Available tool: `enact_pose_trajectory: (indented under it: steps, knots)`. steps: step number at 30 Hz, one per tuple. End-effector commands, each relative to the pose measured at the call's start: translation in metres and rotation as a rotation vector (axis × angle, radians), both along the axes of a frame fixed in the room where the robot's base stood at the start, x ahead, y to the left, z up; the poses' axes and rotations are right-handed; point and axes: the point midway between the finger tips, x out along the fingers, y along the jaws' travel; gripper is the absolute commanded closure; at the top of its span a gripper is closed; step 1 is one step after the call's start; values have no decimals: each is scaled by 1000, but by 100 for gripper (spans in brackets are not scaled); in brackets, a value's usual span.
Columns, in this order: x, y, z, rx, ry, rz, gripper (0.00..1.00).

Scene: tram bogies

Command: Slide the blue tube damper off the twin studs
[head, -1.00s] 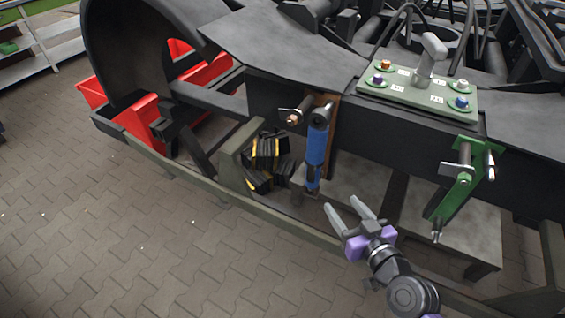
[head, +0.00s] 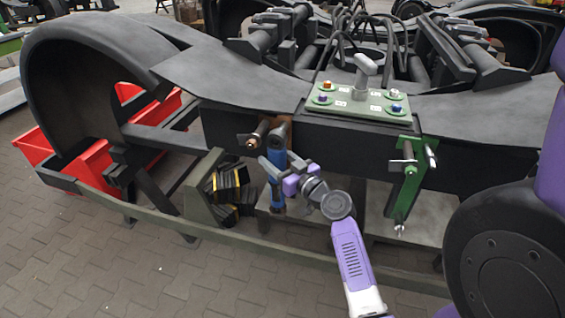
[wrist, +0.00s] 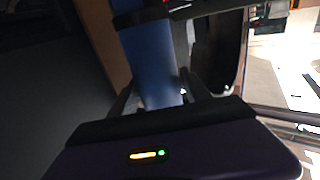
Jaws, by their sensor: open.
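The blue tube damper (head: 277,162) hangs upright on the dark frame, with its dark top eye (head: 279,131) at a stud beside a brown plate. My gripper (head: 272,168), with purple parts and grey fingers, is at the damper's blue body. In the wrist view the blue tube (wrist: 152,65) runs down between the two open fingers (wrist: 160,100), one on each side. I cannot tell whether either finger touches it.
A copper-tipped stud (head: 252,142) sticks out left of the damper's top. A green bracket (head: 408,178) is to the right, below a green panel with coloured bolts (head: 352,102). Black and yellow blocks (head: 226,186) lie left of the damper. Red bins (head: 75,142) stand farther left.

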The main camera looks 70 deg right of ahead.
Motion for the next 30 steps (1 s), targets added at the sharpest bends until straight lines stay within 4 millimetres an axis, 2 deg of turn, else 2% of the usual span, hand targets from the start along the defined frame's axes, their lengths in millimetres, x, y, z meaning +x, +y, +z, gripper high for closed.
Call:
enact_pose_trajectory:
  steps: [6, 16, 17, 25, 30]
  knots:
    - [17, -10, 1, 1, -1, 0, 44]
    - [20, -12, -1, 1, -1, 0, 44]
    - [20, -12, -1, 1, -1, 0, 48]
    - [20, -12, 0, 1, -1, 0, 100]
    - [20, -12, 0, 1, -1, 0, 100]
